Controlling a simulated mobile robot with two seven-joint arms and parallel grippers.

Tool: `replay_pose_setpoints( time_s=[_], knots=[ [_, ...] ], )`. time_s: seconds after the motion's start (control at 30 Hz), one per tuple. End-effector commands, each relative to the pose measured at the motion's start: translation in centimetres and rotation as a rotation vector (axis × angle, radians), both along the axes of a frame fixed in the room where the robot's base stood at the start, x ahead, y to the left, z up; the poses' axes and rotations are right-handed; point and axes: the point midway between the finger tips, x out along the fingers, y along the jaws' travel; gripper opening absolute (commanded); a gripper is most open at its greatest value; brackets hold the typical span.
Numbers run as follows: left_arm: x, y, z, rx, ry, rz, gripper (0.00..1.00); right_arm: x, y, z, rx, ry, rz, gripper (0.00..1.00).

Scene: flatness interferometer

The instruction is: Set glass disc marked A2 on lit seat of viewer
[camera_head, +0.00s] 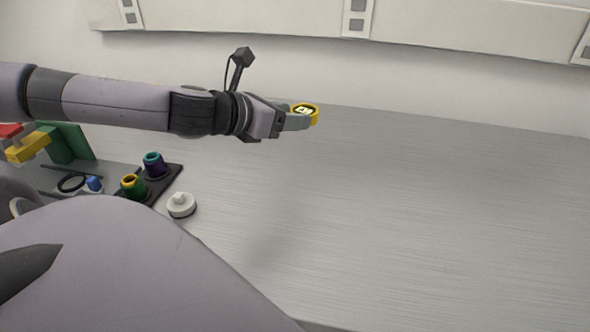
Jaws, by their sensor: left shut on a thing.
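The fingers cover part of the disc. I cannot make out a lit seat or identify the viewer. My right gripper is not in view.
A dark tray (174,170) holds a purple-teal cup (155,165) and a green-yellow cup (133,187). A white knobbed piece (181,205) stands beside it. Green (70,142) and yellow (27,147) blocks are far left. The bench (430,210) is clear at right.

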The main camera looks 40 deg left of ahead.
Motion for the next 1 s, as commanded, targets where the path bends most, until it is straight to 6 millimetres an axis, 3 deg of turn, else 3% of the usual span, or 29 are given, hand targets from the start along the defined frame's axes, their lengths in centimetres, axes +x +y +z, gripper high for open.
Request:
replay_pose_setpoints(
  time_s=[0.03,0.1,0.3,0.57,0.8,1.0],
  knots=[
    [0.0,-0.1,-1.9,-0.004,-0.001,0.001,0.2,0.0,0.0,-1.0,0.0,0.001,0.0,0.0],
    [0.0,0.0,-3.8,-0.002,-0.001,0.001,0.2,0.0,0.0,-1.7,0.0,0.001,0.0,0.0],
    [0.0,0.0,-8.6,-0.001,0.0,0.002,0.2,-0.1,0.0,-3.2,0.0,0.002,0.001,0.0],
    [0.0,0.0,-11.1,-0.001,0.0,0.002,0.2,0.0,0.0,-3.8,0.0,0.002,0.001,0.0],
    [0.0,0.0,-14.5,0.0,0.0,0.001,0.19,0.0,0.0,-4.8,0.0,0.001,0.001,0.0],
    [0.0,0.0,-14.8,0.0,-0.002,0.001,0.19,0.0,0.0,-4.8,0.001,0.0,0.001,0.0]
  ],
)
